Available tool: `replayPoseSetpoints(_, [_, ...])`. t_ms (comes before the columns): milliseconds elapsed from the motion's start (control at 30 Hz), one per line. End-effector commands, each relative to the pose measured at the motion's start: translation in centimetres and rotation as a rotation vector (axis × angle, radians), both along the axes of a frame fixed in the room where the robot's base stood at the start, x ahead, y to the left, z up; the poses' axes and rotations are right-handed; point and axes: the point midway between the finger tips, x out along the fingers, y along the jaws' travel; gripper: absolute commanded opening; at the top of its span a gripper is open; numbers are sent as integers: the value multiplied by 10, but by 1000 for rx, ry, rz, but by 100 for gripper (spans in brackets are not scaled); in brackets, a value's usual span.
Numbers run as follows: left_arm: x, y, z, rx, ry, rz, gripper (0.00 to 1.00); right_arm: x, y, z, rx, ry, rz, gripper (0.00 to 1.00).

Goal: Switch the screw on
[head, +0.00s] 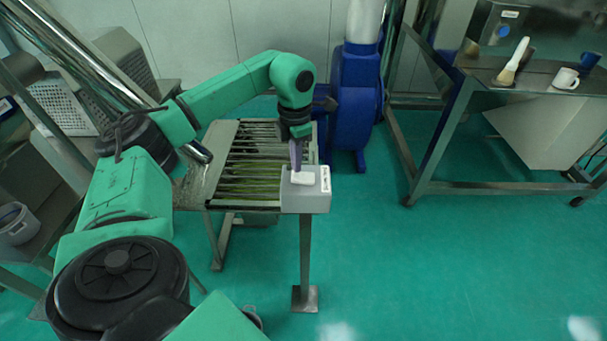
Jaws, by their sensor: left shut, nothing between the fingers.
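A grey switch box (313,203) with a labelled right edge sits at the near right corner of a metal slatted table. A pale white switch (302,178) lies on top of it. My left gripper (297,167) points down with its purple fingers shut and empty. Its tips are at the back edge of the white switch; I cannot tell whether they touch it. The slatted screw bed (250,170) is to the left of the gripper. The switch's on or off position cannot be made out. My right gripper is not in view.
A blue machine (358,100) stands behind the slatted table. The green floor (430,260) at the front right is clear.

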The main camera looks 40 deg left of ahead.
Motion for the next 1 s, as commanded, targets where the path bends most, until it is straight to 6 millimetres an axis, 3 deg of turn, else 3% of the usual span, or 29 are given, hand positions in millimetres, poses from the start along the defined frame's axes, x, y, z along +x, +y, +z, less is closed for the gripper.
replayPoseSetpoints(1000, [0,0,-14,0,0,0,0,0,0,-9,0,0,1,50])
